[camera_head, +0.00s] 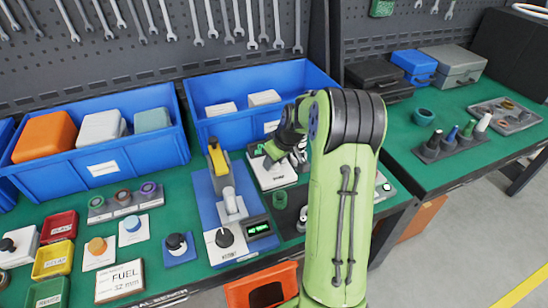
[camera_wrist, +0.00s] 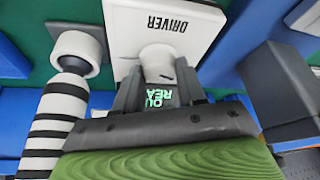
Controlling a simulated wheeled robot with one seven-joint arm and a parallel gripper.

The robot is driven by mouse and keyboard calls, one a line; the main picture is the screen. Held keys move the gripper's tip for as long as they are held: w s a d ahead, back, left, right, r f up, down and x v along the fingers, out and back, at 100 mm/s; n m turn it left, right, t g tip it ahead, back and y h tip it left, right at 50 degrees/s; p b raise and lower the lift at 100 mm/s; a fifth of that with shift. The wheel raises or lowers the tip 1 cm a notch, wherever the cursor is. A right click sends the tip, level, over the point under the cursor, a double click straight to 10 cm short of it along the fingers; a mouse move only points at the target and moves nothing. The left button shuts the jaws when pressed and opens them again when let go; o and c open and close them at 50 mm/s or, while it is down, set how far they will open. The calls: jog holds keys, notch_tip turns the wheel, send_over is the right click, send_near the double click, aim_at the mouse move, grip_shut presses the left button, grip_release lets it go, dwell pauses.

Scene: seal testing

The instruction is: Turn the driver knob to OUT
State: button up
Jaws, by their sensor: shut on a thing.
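The white plate marked DRIVER (camera_wrist: 165,22) lies beyond my gripper in the wrist view. The pale round driver knob (camera_wrist: 158,62) stands on it, with a dark mark on its right side. My gripper (camera_wrist: 160,76) is shut on this knob, with one dark finger on each side. Green letters on a dark display show between the fingers, reading "OU" and "REA" before they are cut off. In the head view my gripper (camera_head: 290,152) is over a white plate (camera_head: 272,176) right of the blue board, and my arm hides part of that area. The knob cannot be made out there.
In the wrist view a black-and-white striped cylinder (camera_wrist: 58,115) is close on the left and a dark grey block (camera_wrist: 282,85) on the right. In the head view, blue bins (camera_head: 95,160) stand behind and an orange bin (camera_head: 262,288) is at the bench front.

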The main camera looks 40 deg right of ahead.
jog(key=shift+d+n+y+p, duration=0.1)
jog(key=shift+n+y+p, duration=0.3)
jog(key=shift+n, duration=0.8)
jog(key=o, duration=1)
jog(key=shift+o, duration=0.2)
jog(key=p+v, duration=0.4)
jog(key=v, duration=1.1)
jog(key=shift+d+r, duration=0.2)
jog(key=shift+r, duration=0.25)
jog(key=shift+w, duration=0.1)
